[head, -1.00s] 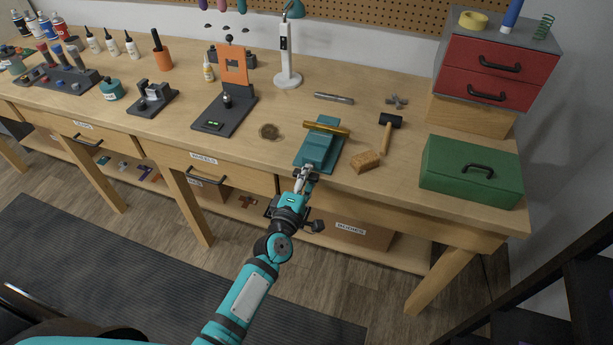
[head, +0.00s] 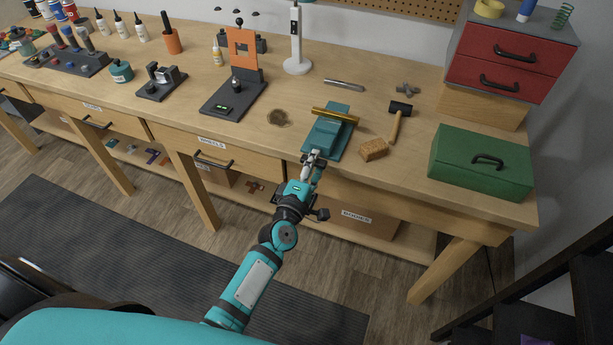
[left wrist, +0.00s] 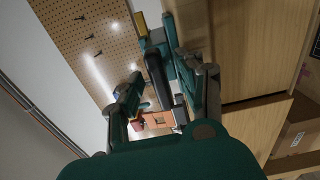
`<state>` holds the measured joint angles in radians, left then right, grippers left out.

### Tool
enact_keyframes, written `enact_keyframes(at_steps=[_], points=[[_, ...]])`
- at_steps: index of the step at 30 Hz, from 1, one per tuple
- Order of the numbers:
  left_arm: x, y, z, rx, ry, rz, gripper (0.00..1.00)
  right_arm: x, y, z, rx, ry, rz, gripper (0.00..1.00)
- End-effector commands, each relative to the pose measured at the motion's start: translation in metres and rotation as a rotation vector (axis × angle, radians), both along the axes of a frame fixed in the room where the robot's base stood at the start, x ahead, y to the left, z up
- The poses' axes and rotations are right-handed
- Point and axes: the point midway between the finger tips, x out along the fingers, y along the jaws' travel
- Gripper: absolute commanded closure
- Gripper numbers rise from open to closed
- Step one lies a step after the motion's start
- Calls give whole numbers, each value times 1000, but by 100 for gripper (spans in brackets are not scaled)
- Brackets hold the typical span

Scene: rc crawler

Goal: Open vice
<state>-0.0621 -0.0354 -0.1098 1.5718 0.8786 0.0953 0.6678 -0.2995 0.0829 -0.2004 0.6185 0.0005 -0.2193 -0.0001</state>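The teal vice (head: 322,140) sits at the bench's front edge, with a brass-coloured bar (head: 336,115) lying across its top. My left gripper (head: 315,157) is at the vice's front end, by the bench edge. In the left wrist view its two fingers stand apart, and a dark bar (left wrist: 157,80) runs between them without clear contact on both sides. Teal vice parts (left wrist: 165,40) show beyond the fingers. The gripper hides the vice's front, so I cannot make out its handle or jaw gap. My right gripper is not in view.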

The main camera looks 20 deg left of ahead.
Motion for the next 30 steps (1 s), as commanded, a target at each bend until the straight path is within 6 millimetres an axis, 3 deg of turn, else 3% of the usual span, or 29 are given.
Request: enact_keyframes(at_steps=[15, 21, 30], points=[[-99, 3, -2, 1, 4, -1, 62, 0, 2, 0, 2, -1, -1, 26], [-113, 4, -1, 0, 3, -1, 62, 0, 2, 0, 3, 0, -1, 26], [-113, 4, -1, 0, 3, -1, 62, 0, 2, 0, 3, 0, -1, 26]])
